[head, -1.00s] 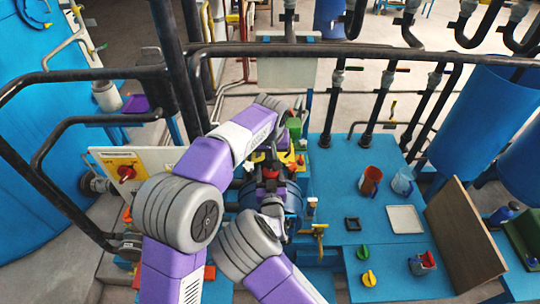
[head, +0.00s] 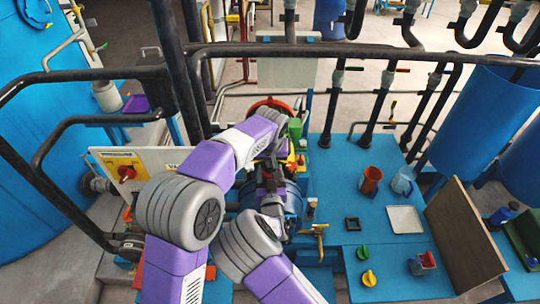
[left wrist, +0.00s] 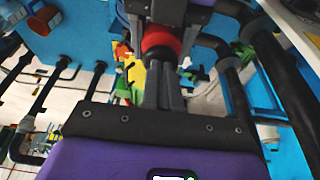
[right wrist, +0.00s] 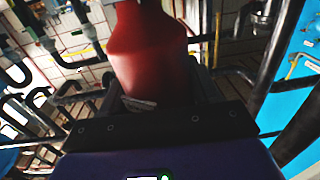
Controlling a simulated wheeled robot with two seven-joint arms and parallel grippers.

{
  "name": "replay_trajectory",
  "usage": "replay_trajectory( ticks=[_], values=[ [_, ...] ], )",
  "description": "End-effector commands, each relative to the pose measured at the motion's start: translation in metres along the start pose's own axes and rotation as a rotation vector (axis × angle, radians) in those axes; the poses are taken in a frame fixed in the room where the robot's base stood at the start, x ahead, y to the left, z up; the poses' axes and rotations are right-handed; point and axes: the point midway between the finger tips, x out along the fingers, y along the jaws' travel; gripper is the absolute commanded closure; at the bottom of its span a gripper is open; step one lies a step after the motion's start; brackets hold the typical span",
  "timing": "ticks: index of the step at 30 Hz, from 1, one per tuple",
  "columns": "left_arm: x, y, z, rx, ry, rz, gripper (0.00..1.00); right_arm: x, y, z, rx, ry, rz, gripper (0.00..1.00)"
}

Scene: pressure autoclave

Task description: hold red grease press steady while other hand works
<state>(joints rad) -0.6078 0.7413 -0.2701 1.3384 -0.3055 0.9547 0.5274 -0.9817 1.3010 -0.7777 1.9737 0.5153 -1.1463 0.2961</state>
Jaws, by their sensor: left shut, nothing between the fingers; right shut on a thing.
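The red grease press (right wrist: 150,40) fills the middle of the right wrist view as a large red cylinder. My right gripper (right wrist: 152,84) is shut around it, with a finger on each side. In the left wrist view a red band (left wrist: 163,38) with black parts shows just beyond the fingertips of my left gripper (left wrist: 164,75). Those fingers are closed together, with nothing between them; whether they touch the red part I cannot tell. In the head view my left gripper (head: 268,182) covers the spot where the red part was, and the press is mostly hidden.
A blue bench (head: 335,185) carries an orange-red cup (head: 371,178), a white tray (head: 405,219), and green and yellow knobs (head: 368,278). A red ring (head: 272,104) shows behind my left arm.

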Motion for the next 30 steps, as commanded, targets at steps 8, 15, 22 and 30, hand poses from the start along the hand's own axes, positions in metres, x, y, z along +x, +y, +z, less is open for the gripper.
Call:
replay_trajectory(
  ticks=[8, 15, 22, 30],
  values=[
    [-0.011, -0.001, -0.002, -0.001, -0.008, -0.004, 1.00, -0.001, -0.001, 0.000, 0.000, 0.002, -0.002, 0.89],
    [-0.068, 0.001, -0.011, 0.001, 0.002, 0.002, 1.00, 0.000, -0.001, 0.000, 0.000, 0.001, -0.001, 0.89],
    [-0.115, 0.000, -0.012, 0.001, 0.003, 0.002, 1.00, 0.000, -0.001, 0.000, 0.000, 0.001, -0.001, 0.89],
    [-0.138, 0.000, -0.012, 0.000, 0.000, 0.000, 1.00, 0.000, -0.001, 0.000, 0.000, 0.002, -0.001, 0.89]
  ],
)
